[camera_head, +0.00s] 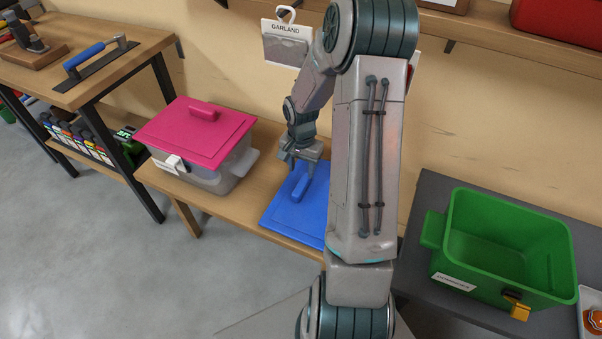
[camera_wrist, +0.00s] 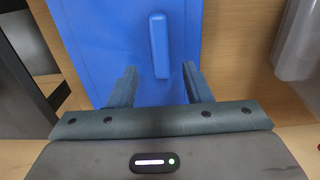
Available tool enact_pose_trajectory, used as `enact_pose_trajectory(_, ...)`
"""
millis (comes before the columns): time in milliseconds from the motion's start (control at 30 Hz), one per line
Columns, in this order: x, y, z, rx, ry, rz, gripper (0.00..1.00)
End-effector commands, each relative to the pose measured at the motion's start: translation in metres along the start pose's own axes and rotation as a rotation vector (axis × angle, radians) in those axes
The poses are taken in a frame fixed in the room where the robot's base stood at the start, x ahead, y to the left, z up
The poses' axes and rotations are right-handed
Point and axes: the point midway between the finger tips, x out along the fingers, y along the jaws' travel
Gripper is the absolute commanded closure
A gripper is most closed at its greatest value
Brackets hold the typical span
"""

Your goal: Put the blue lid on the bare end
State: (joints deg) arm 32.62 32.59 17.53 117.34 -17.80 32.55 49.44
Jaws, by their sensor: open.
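The blue lid (camera_head: 291,214) lies flat on the wooden bench, with a raised bar handle in its middle. Its right part is hidden behind my arm in the head view. In the wrist view the blue lid (camera_wrist: 110,40) fills the upper middle, and its handle (camera_wrist: 158,45) points toward my gripper (camera_wrist: 158,82). The two fingers are apart with nothing between them, on either side of the handle's line. In the head view my gripper (camera_head: 298,163) is above the far part of the lid, close to the handle. I cannot tell whether it touches. No bare end can be made out for certain.
A clear bin with a pink lid (camera_head: 195,132) stands left of the blue lid on the bench (camera_head: 262,150). A lidless green bin (camera_head: 441,240) stands on a dark table (camera_head: 430,190) at right. A GARLAND card (camera_head: 287,45) hangs on the wall behind. Bare bench lies between the pink-lidded bin and the blue lid.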

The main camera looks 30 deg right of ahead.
Motion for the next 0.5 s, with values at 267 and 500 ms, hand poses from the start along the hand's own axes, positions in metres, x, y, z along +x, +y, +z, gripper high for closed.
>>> enact_pose_trajectory(267, -0.044, -0.001, 0.020, -0.106, 0.032, 0.019, 0.55)
enact_pose_trajectory(500, -0.116, 0.009, 0.076, -0.350, 0.090, 0.043, 0.55)
